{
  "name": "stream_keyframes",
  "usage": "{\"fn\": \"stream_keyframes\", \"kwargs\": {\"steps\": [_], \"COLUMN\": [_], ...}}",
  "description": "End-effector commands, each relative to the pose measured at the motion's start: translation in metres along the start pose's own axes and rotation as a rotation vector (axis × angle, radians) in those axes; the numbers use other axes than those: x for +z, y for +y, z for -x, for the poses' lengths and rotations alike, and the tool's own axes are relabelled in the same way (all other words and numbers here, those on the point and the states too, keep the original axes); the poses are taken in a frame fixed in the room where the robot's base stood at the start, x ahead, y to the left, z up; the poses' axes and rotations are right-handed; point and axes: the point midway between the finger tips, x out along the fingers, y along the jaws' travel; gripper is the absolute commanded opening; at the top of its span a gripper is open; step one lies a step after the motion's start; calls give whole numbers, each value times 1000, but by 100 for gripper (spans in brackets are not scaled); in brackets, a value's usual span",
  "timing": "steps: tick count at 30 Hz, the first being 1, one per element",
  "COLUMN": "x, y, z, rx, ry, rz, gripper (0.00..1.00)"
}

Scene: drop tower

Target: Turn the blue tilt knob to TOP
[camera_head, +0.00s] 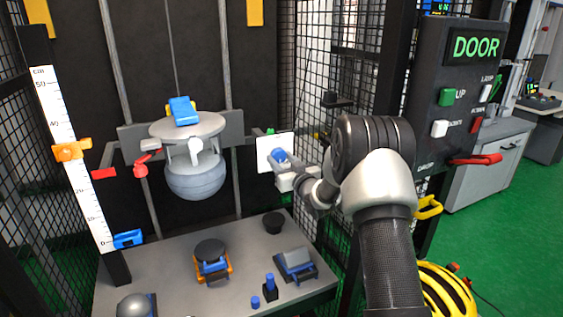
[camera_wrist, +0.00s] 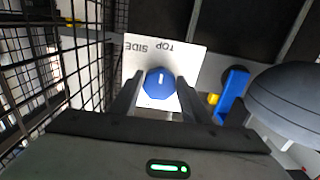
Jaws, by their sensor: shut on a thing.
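The blue tilt knob (camera_wrist: 159,83) is a faceted blue cap with a short white mark. It sits on a white plate (camera_wrist: 185,62) that bears the words TOP and SIDE, upside down in the wrist view. The mark lies near upright in that view, between the two words; I cannot tell which end is its pointer. My gripper (camera_wrist: 160,92) is shut on the knob, one finger at each side. In the head view the knob (camera_head: 278,155) shows at my gripper's tip, before the white plate (camera_head: 264,147).
A grey ball (camera_head: 195,178) hangs under a round disc left of the plate. A blue part (camera_wrist: 232,96) is close to my right finger in the wrist view. Black mesh (camera_wrist: 75,75) stands close on the left there. A grey table (camera_head: 180,262) with small parts is below.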

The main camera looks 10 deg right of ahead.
Motion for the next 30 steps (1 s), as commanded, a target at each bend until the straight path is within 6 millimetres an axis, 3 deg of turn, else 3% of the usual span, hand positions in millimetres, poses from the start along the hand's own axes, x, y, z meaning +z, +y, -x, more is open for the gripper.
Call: {"fn": "stream_keyframes", "kwargs": {"steps": [15,16,19,30], "x": [1,1,1,0], "y": [-1,-1,-1,0], "z": [0,0,0,5], "rx": [-1,-1,-1,0], "ry": [-3,-3,-3,-2], "rz": [-22,-22,-21,-21], "gripper": [20,44,60,60]}}
